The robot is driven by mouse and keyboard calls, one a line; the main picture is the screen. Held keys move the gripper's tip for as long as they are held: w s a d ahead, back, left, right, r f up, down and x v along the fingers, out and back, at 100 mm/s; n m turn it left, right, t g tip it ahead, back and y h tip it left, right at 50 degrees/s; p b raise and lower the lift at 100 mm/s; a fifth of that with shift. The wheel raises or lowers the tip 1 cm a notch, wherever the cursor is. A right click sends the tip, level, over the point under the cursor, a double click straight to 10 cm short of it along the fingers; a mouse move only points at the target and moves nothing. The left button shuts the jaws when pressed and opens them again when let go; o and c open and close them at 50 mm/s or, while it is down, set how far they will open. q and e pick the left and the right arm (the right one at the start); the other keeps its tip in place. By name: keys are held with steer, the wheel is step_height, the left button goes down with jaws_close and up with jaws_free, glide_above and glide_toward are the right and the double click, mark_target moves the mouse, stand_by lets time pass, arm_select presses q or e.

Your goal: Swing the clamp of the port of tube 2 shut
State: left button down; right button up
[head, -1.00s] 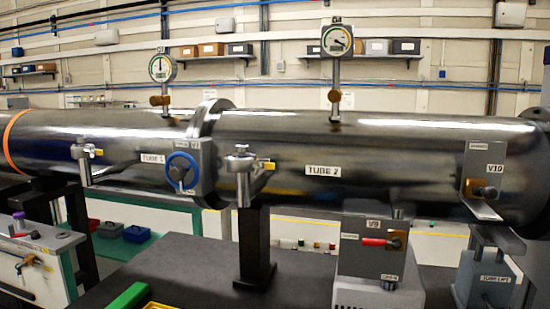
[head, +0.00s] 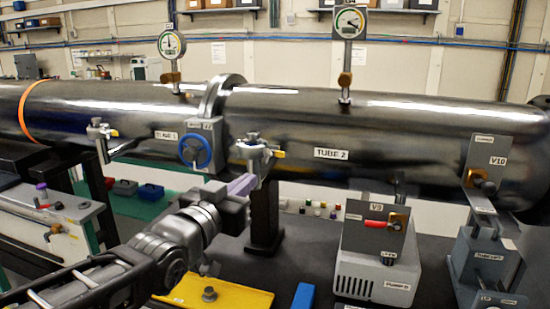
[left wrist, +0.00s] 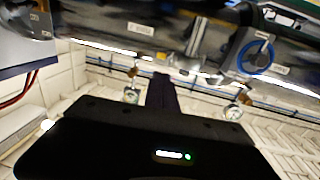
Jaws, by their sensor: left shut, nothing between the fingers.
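Tube 2 (head: 400,130) is a long dark metal cylinder lying across the head view, with a "TUBE 2" label. Its port (head: 257,155), a small silver fitting with a yellow-tipped clamp part (head: 277,154), stands on the near side left of the label. My left gripper (head: 243,185) is shut and empty, its fingertips just below and left of this port; I cannot tell whether they touch it. In the left wrist view the shut fingers (left wrist: 163,88) point toward the tubes. The clamp's exact angle is too small to tell. My right gripper is out of view.
Left of the port are the blue-wheeled valve (head: 196,151) and the similar port of tube 1 (head: 101,140). A pump box (head: 372,278) with a red-handled valve (head: 380,225) stands at right. A yellow tray (head: 240,299) lies below my arm. A dark support post (head: 265,218) stands under tube 2.

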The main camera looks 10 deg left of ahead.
mark_target(282, 154)
arm_select(q)
steer(key=shift+w+f, duration=0.1)
steer(key=w+p, duration=0.2)
steer(key=w, duration=0.2)
steer(key=w+d+p, duration=0.1)
steer(key=w+p, duration=0.1)
steer(key=w, duration=0.3)
steer(key=w+d+p, duration=0.1)
steer(key=w, duration=0.3)
steer(key=shift+w+d+p, duration=0.25)
steer(key=shift+p, duration=0.15)
steer(key=shift+w, duration=0.15)
steer(key=shift+w+d+f+b, duration=0.3)
steer(key=shift+w+b, duration=0.1)
steer(key=shift+b, duration=0.85)
steer(key=shift+w+d+r+b, duration=0.1)
steer(key=shift+w+r+b, duration=0.05)
steer(key=shift+w+b, duration=0.15)
steer(key=shift+r, duration=0.2)
